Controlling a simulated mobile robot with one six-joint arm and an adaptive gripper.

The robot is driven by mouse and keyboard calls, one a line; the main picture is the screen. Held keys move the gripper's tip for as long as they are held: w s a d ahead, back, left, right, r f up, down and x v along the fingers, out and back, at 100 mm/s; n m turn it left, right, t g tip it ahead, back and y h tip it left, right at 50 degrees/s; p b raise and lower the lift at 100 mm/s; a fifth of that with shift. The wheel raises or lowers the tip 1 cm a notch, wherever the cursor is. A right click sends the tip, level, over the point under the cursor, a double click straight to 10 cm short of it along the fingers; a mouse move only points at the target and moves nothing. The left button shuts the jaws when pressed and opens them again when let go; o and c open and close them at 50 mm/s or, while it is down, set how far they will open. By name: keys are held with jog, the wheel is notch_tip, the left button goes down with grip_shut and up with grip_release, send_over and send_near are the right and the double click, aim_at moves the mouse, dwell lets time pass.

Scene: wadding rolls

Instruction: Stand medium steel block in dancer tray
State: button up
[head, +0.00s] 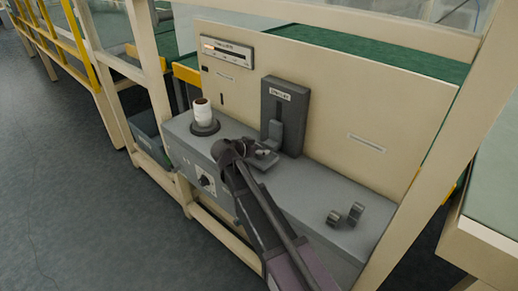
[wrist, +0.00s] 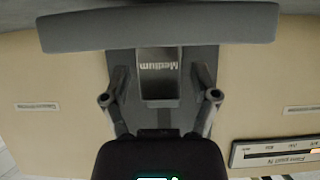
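The medium steel block (wrist: 160,90), marked "Medium", stands upright against a dark upright plate in the wrist view, which is upside down. A wide grey bar (wrist: 160,28), seemingly the front of the dancer tray, crosses that view at the top. In the head view the block (head: 275,133) stands at the foot of the dark plate (head: 286,105), over the dancer tray (head: 266,160). My gripper (head: 258,154) is at the tray. In the wrist view my gripper (wrist: 160,85) is open, one finger on each side of the block with gaps between. The block's underside is hidden.
Two small steel pieces (head: 345,215) sit on the grey shelf (head: 310,200) at the right. A white roll (head: 203,112) stands on a dark round base at the left. A display panel (head: 227,50) is on the beige wall. Frame posts flank the machine.

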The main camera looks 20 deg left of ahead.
jog(key=shift+r, duration=0.1)
dwell(0.3)
jog(key=shift+r, duration=0.15)
jog(key=shift+s+a+r+p, duration=0.15)
jog(key=shift+s+p, duration=0.2)
jog(key=shift+p, duration=0.1)
jog(key=p+v, duration=0.5)
jog(key=v, duration=0.6)
jog(key=shift+s, duration=0.15)
